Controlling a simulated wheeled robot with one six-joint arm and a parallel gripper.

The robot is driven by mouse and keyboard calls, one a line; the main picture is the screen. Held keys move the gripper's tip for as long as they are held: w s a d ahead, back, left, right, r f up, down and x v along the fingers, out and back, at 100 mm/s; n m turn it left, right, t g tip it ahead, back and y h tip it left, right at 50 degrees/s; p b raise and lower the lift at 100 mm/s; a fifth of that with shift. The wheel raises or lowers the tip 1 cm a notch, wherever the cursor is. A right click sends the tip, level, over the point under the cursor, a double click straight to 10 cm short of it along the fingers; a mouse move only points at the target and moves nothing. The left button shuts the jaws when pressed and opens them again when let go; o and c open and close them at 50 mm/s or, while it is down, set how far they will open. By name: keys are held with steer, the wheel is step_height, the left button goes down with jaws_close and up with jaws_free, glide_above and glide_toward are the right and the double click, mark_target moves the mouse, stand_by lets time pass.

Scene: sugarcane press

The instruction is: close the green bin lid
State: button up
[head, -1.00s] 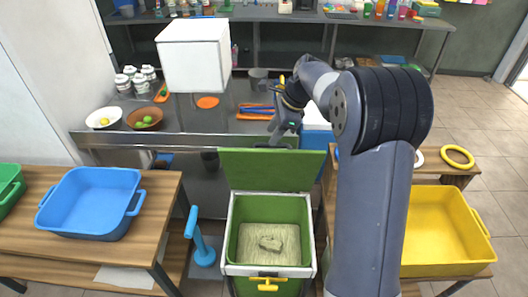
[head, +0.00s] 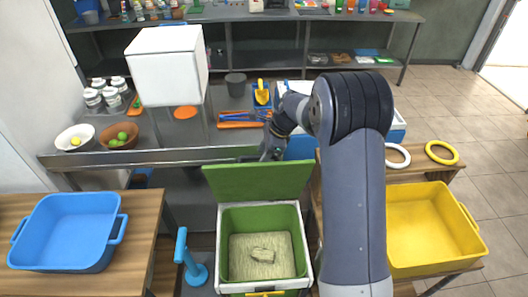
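The green bin (head: 208,250) stands on the floor in front of the steel counter, with a white rim and a pale lump lying on its bottom. Its green lid (head: 258,181) stands open, raised at the back edge of the bin. My gripper (head: 272,152) is just behind and above the upper edge of the lid, pointing down. It is small, dark and partly hidden by my own arm, so its fingers cannot be made out. Whether it touches the lid is not clear.
A blue tub (head: 66,232) sits on the wooden table at left. A yellow tub (head: 430,232) and two rings, white (head: 397,156) and yellow (head: 441,152), are at right. A blue-handled tool (head: 186,262) stands left of the bin. The steel counter (head: 170,154) lies behind.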

steer(key=shift+c, duration=0.6)
jaws_close()
